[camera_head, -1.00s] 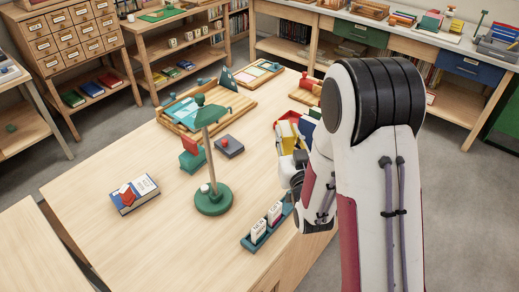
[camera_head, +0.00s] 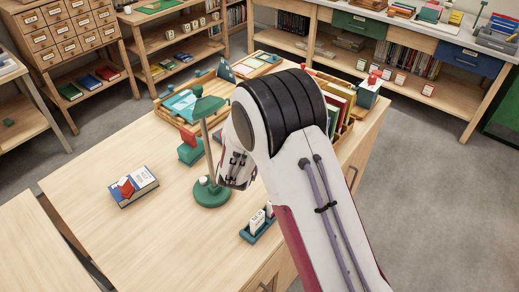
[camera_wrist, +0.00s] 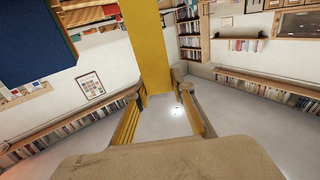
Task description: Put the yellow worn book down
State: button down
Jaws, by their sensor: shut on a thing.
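The yellow worn book (camera_wrist: 149,45) shows in the wrist view as a long yellow slab running up from between the fingers. My gripper (camera_wrist: 161,84) is shut on it there. In the head view my arm bends over the wooden table (camera_head: 90,195), with my wrist just right of the green lamp. My fingers and the yellow book are hidden behind my arm in that view, so I cannot tell how high the book is above the table.
The green lamp (camera_head: 211,190) stands close to my wrist. A blue book (camera_head: 137,190) with a red item on it lies at left. A card holder (camera_head: 258,230) sits near the front edge. A crate of books (camera_head: 345,127) and a teal box (camera_head: 368,94) stand at the right. The table's left front is clear.

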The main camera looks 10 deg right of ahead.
jog(key=shift+w+d+m+h, duration=0.1)
jog(key=shift+w+m+h, duration=0.2)
jog(key=shift+w+h, duration=0.1)
jog(key=shift+w+d+m+g+h, duration=0.3)
jog(key=shift+w+d+m+h, duration=0.1)
jog(key=shift+d+h, duration=0.25)
jog(key=shift+d+r+h, duration=0.1)
jog(key=shift+d+h, duration=0.15)
jog(key=shift+d, duration=0.05)
jog(key=shift+d+f+m+h, duration=0.25)
jog(key=shift+d+m+h, duration=0.05)
jog(key=shift+m, duration=0.1)
jog(key=shift+f, duration=0.1)
notch_tip(320, 180, down, 6)
jog(key=shift+f, duration=0.1)
jog(key=shift+f, duration=1.8)
